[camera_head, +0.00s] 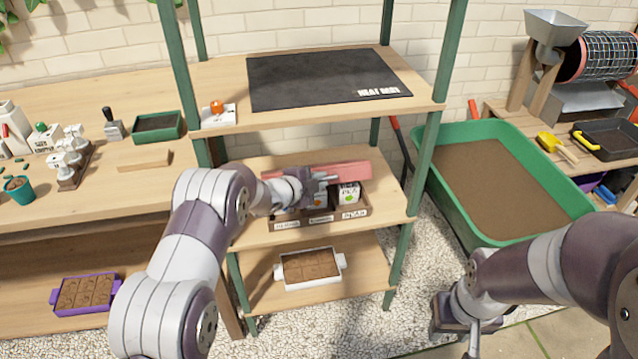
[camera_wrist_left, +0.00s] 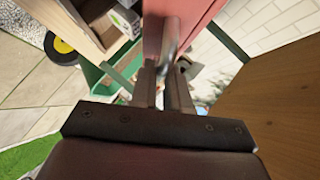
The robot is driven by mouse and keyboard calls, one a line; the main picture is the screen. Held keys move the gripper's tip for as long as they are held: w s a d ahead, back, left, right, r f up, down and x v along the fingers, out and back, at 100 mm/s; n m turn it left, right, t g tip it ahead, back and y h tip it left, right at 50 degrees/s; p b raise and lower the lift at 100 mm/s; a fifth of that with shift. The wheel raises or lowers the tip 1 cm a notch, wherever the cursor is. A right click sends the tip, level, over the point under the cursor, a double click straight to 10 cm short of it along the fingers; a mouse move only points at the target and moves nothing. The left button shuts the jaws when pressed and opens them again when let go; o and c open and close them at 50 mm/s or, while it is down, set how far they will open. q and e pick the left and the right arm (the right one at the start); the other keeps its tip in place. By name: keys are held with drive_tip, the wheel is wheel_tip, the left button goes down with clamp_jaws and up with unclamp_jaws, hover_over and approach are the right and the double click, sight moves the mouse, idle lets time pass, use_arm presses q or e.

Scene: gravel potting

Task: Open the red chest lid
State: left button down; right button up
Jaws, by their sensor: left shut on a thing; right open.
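The red chest lid (camera_head: 350,171) is on the middle shelf and stands raised at the back of the chest (camera_head: 345,222). Seed packets (camera_head: 348,193) show inside the labelled front. My left gripper (camera_head: 318,180) is in front of the lid and hides its left part. In the left wrist view its fingers (camera_wrist_left: 165,88) are shut on a grey metal handle (camera_wrist_left: 170,45) on the red lid (camera_wrist_left: 195,14). How far the lid is raised is hard to tell. My right gripper (camera_head: 470,338) is open and empty, low at the right.
Green shelf posts (camera_head: 424,160) flank the chest, and the upper shelf with a black heat mat (camera_head: 325,78) is close above. A white tray of soil blocks (camera_head: 310,268) sits on the shelf below. A green soil trough (camera_head: 510,232) stands at right.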

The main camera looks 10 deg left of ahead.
use_arm(q)
drive_tip(key=shift+w+r, duration=0.1)
drive_tip(key=shift+w, duration=0.05)
drive_tip(key=c, duration=1.2)
unclamp_jaws()
drive_tip(key=shift+o, duration=0.2)
